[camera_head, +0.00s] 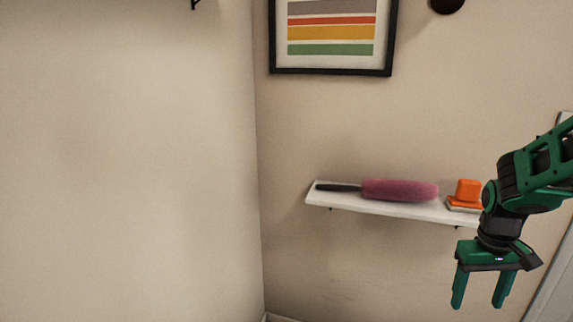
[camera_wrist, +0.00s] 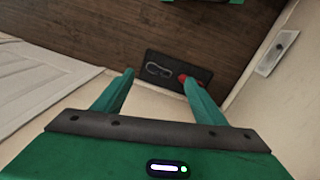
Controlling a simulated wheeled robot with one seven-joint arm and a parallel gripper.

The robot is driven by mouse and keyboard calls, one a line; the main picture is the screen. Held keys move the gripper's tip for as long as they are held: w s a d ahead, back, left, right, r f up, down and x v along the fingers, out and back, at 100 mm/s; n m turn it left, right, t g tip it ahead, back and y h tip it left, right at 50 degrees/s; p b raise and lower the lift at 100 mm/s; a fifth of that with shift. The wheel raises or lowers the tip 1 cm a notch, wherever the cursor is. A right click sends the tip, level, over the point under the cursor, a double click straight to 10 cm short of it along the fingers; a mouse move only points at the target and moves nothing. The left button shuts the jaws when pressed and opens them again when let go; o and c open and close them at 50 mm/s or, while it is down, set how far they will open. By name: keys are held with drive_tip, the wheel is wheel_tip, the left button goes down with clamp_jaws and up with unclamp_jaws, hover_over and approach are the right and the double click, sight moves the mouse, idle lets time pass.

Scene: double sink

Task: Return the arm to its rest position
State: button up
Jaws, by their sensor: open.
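My gripper (camera_head: 480,304) is green with a dark band and hangs at the lower right of the head view, fingers pointing down. Its two fingers are apart with nothing between them. My green and black arm comes in from the right edge and bends down at the wrist. In the wrist view the gripper (camera_wrist: 158,82) also shows its two fingers spread, with the floor far below. The rest of my arm is outside the head view.
A white wall shelf (camera_head: 395,209) stands behind and left of my gripper. It holds a pink duster (camera_head: 400,190) and an orange object (camera_head: 468,191). A framed striped picture (camera_head: 333,72) hangs above. In the wrist view a dark mat (camera_wrist: 165,65) lies on the wood floor (camera_wrist: 90,35).

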drive_tip(key=s+a+r+m, duration=0.1)
drive_tip(key=s+r+m, duration=0.1)
drive_tip(key=s, duration=0.7)
drive_tip(key=s+a+r+m+y, duration=0.1)
drive_tip(key=s+a+r+m, duration=0.1)
drive_tip(key=s, duration=0.7)
wheel_tip(320, 180, up, 2)
drive_tip(key=shift+r+m, duration=0.2)
drive_tip(key=shift+m, duration=0.3)
drive_tip(key=shift+w+f, duration=0.25)
drive_tip(key=shift+w, duration=0.3)
